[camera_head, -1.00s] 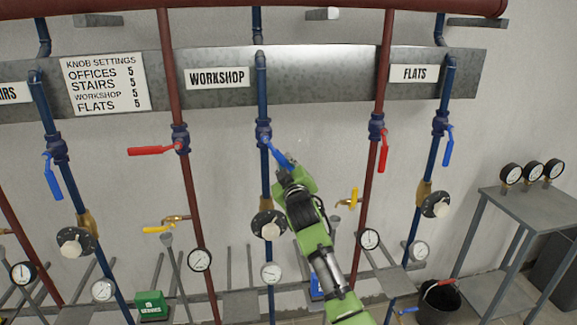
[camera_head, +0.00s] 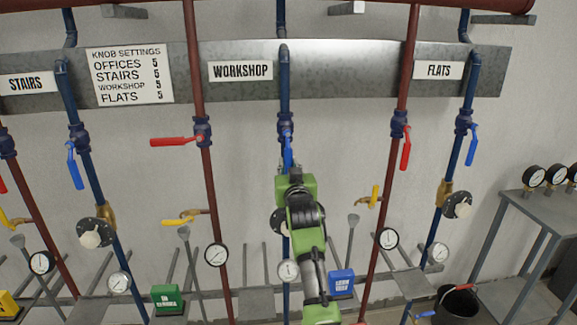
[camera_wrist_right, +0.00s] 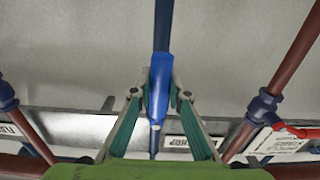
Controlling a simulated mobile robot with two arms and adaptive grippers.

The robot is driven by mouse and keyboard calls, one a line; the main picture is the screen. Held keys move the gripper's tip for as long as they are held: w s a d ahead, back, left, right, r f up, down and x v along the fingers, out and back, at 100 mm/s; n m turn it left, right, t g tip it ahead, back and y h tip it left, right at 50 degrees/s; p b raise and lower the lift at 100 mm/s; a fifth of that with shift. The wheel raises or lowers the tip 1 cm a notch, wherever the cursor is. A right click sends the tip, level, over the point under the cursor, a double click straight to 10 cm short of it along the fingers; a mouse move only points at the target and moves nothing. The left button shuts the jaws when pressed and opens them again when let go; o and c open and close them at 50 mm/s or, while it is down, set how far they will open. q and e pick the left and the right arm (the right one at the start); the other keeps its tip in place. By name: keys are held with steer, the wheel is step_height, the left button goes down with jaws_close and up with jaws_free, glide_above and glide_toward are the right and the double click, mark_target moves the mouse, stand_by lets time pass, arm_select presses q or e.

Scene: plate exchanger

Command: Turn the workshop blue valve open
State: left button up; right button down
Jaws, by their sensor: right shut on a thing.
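The workshop blue valve (camera_head: 286,128) sits on the blue pipe under the WORKSHOP sign (camera_head: 240,71). Its blue handle (camera_head: 288,152) hangs downward, in line with the pipe as far as I can see. My right gripper (camera_head: 286,168) is at the handle's lower part and shut on it. In the right wrist view the handle (camera_wrist_right: 158,88) lies between the two fingers (camera_wrist_right: 158,98). The arm hides the pipe and part of the round knob below. My left gripper is not in view.
A red pipe with a sideways red handle (camera_head: 174,141) stands to the left. A red pipe with a lowered red handle (camera_head: 405,150) stands to the right. Gauges and yellow taps sit lower down. A table with gauges (camera_head: 540,205) and a black bucket (camera_head: 458,304) are at right.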

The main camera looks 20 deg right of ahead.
steer(key=shift+a, duration=0.1)
stand_by(0.3)
steer(key=c, duration=1.9)
jaws_free()
steer(key=v, duration=0.7)
steer(key=shift+s, duration=0.2)
steer(key=shift+a, duration=0.1)
